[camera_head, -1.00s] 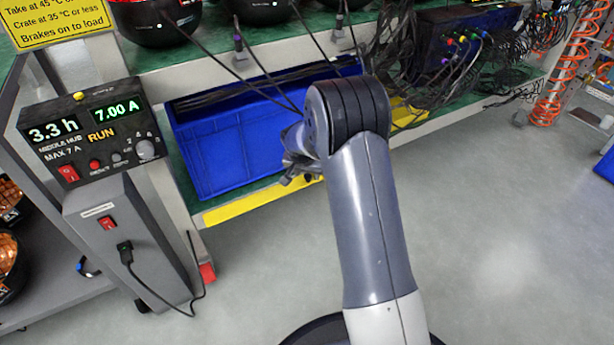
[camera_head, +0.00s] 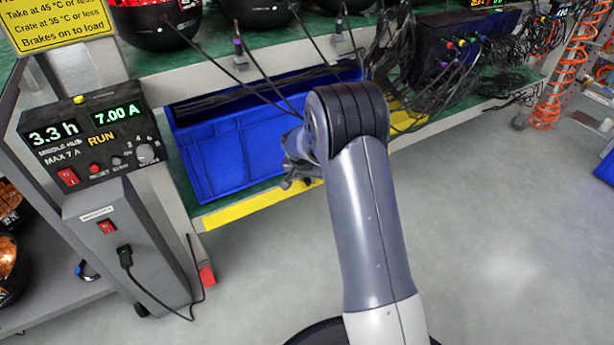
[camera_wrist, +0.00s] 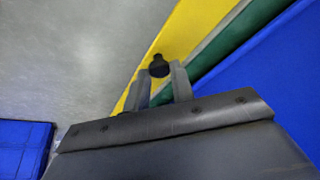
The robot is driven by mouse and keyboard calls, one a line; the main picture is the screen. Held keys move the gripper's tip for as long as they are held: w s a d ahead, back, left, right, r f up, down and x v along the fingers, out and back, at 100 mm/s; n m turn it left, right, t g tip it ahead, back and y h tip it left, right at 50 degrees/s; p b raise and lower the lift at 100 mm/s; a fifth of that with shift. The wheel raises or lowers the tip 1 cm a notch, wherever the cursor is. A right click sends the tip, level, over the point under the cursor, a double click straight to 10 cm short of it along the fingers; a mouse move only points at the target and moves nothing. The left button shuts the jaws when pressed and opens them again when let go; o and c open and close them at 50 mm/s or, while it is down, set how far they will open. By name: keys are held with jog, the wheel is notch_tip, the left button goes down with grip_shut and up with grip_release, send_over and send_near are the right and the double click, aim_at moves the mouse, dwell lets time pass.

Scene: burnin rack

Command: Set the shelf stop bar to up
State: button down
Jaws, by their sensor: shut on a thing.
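The shelf stop bar is a long yellow bar (camera_head: 245,208) along the front edge of the lower shelf. It also runs diagonally through the wrist view (camera_wrist: 185,32). It lies low along the edge, with green shelf surface showing between it and the blue crate. A dark round knob (camera_wrist: 158,66) sits on the bar. My gripper (camera_wrist: 161,74) has its two fingers around the knob at the bar, shut on it. In the head view my gripper (camera_head: 288,182) is at the bar, partly hidden by my arm.
A blue crate (camera_head: 235,155) stands on the lower shelf (camera_head: 186,190) behind the bar. A grey control box with a display (camera_head: 88,135) stands at left. Dark cables hang from the upper shelf above the crate. Open grey floor (camera_head: 490,240) lies at right.

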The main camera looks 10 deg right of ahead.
aim_at(296, 188)
jog(key=p, duration=0.1)
jog(key=r+g+p, duration=0.1)
jog(key=p, duration=0.1)
jog(key=shift+w+a, duration=0.15)
jog(key=shift+w, duration=0.2)
jog(key=shift+w+a+g+h+p, duration=0.15)
jog(key=shift+w+g+h+p, duration=0.3)
jog(key=shift+g+p, duration=0.55)
jog(key=shift+s, duration=0.1)
jog(key=c, duration=1.2)
grip_release()
jog(key=p+v, duration=0.4)
jog(key=v, duration=0.6)
jog(key=shift+s+r, duration=0.15)
jog(key=shift+r, duration=0.2)
jog(key=shift+a, duration=0.1)
jog(key=shift+c, duration=0.2)
